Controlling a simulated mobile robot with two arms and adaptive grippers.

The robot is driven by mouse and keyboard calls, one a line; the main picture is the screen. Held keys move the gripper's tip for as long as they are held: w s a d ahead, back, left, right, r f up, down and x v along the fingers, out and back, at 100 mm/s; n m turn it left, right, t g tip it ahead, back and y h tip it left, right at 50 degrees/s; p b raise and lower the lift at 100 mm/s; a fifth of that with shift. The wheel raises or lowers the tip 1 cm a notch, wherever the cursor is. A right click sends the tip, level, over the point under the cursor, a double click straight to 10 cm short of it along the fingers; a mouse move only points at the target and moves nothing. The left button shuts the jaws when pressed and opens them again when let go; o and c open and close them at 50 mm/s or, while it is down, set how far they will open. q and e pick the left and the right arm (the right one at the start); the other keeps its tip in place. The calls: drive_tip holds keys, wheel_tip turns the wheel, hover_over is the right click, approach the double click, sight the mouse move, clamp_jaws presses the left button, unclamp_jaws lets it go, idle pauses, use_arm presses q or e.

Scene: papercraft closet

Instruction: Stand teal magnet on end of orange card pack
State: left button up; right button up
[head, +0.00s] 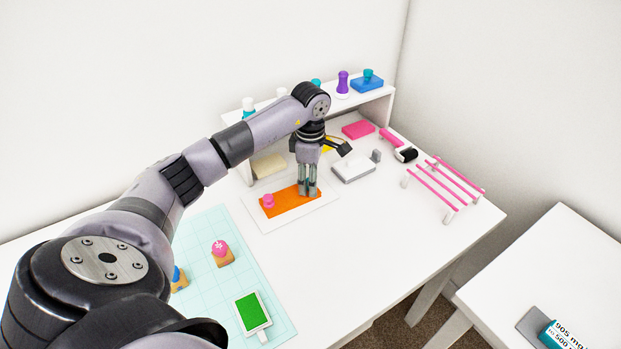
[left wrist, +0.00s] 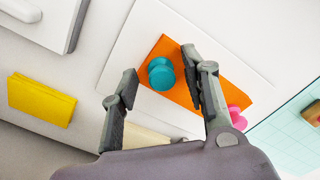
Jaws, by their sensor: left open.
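The orange card pack (head: 288,203) lies flat on a white sheet on the desk. The teal magnet (left wrist: 161,73) is on one end of the pack in the left wrist view, its round top facing the camera. My left gripper (head: 308,192) points down over that end and mostly hides the magnet in the head view. In the left wrist view my left gripper (left wrist: 160,62) is open, its fingertips on either side of the teal magnet with gaps. A pink magnet (head: 268,200) is on the pack's other end. My right gripper is not in view.
A white sheet (head: 256,222) surrounds the pack. A teal cutting mat (head: 215,278) with stamps lies in front. A grey-white punch (head: 354,168) and a pink rack (head: 445,188) stand to the right. A shelf (head: 350,101) runs behind.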

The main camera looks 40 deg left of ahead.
use_arm(q)
wheel_tip(320, 180, up, 12)
idle(0.5)
drive_tip(key=shift+r, duration=0.1)
